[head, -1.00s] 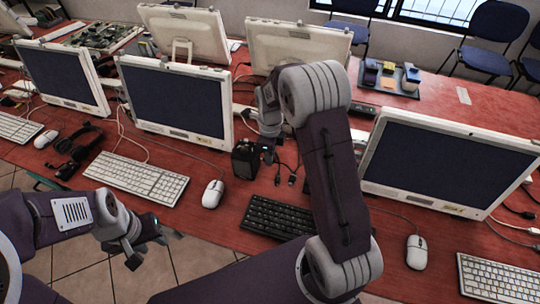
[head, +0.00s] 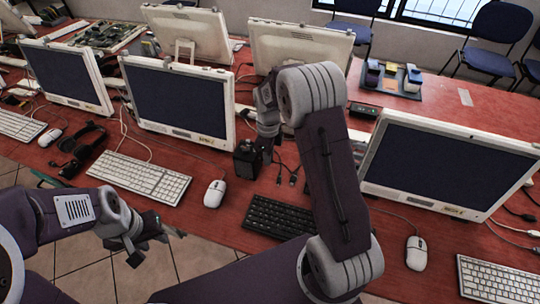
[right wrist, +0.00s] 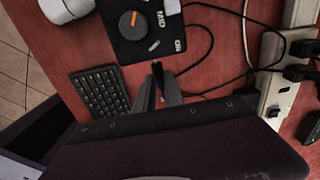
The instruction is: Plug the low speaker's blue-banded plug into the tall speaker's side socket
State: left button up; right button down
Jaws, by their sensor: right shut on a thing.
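My right gripper (right wrist: 161,80) points down beside a black box with an orange-marked knob (right wrist: 133,22). The same box stands on the red desk in the head view (head: 246,160), left of that gripper (head: 267,155). The right gripper is shut on a small dark piece, apparently a cable end; no blue band shows. A black cable (right wrist: 208,38) loops from beside the box down to near the fingertips. I cannot tell which speaker this box is, and its side socket is hidden. My left gripper (head: 150,244) appears open and empty, in front of the desk edge.
A black keyboard (head: 280,217) lies in front of the box, with a white mouse (head: 215,193) to its left. Monitors (head: 178,98) stand on the left, another (head: 450,165) on the right. A white power strip (right wrist: 283,85) with dark plugs lies right in the wrist view. Loose cables cross the desk.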

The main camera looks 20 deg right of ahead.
jog(key=shift+w+a+p, duration=0.45)
jog(key=shift+w+a, duration=0.1)
jog(key=shift+a, duration=0.25)
dwell(0.5)
jog(key=c, duration=1.3)
grip_release()
jog(key=shift+w, duration=0.15)
jog(key=shift+c, duration=0.2)
